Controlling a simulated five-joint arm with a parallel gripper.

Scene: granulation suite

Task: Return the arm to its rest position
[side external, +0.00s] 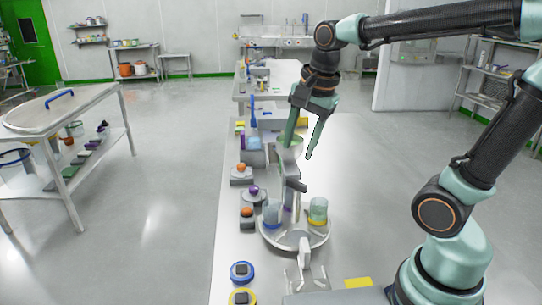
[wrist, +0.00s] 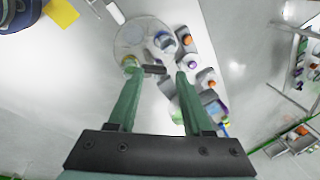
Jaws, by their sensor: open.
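My gripper (side external: 301,140) hangs from my arm above the white bench, fingers pointing down. It is open, with nothing between the fingers. In the wrist view, the two green fingers of my gripper (wrist: 155,72) stand apart. In the side view the near finger overlaps a light bowl-shaped top on a grey stand (side external: 291,180); I cannot tell whether they touch. The stand rises from a round tray (side external: 273,238) that carries a blue-based beaker (side external: 272,213) and a yellow-based beaker (side external: 318,210).
Small grey holders with orange and purple knobs (side external: 241,173) line the bench's left side. Blue (side external: 242,271) and yellow (side external: 242,297) round items and a yellow pad (side external: 358,282) lie near the front. A cart (side external: 62,112) stands at the left. The bench right of the tray is clear.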

